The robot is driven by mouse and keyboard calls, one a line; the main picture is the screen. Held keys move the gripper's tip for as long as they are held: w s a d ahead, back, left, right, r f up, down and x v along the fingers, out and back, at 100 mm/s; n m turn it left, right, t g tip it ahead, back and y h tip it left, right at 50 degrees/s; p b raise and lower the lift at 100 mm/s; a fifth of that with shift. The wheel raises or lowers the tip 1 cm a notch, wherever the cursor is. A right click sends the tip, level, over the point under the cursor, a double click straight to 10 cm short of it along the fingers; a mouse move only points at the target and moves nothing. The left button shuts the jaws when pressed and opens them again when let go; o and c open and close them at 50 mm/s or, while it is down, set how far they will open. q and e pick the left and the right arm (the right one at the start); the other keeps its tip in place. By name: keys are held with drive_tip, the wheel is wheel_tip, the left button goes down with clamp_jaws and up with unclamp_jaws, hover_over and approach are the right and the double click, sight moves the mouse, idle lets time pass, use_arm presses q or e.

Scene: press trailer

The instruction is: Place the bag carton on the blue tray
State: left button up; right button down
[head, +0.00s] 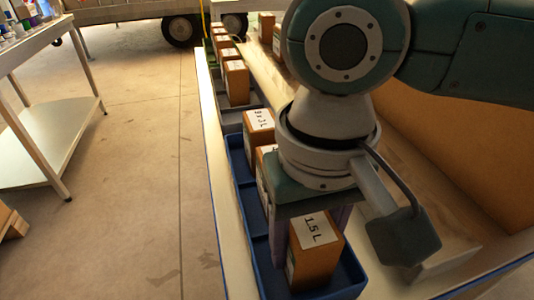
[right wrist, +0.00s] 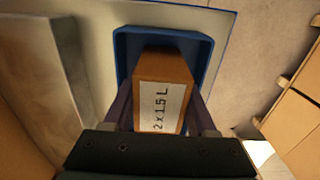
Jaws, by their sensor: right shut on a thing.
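My right gripper (head: 314,240) is shut on an orange-brown bag carton (head: 315,262) with a white 1.5 L label. The carton is upright, over or within the near end of the blue tray (head: 257,222). In the right wrist view the same carton (right wrist: 166,72) lies between my two fingers, with the blue tray's rim (right wrist: 208,55) around its far end. I cannot tell whether its base touches the tray floor. My left gripper is not in view.
Another labelled carton (head: 259,138) stands at the tray's far end, with one partly hidden beside my wrist. More cartons (head: 235,82) line the bench beyond. A large brown panel (head: 450,145) stands at the right. Floor (head: 140,170) at left is open, beside a white table (head: 45,140).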

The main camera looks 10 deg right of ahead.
drive_tip(key=shift+c, duration=1)
unclamp_jaws()
drive_tip(key=shift+r, duration=0.3)
wheel_tip(320, 180, up, 11)
drive_tip(key=shift+p, duration=1.15)
drive_tip(key=shift+r, duration=0.3)
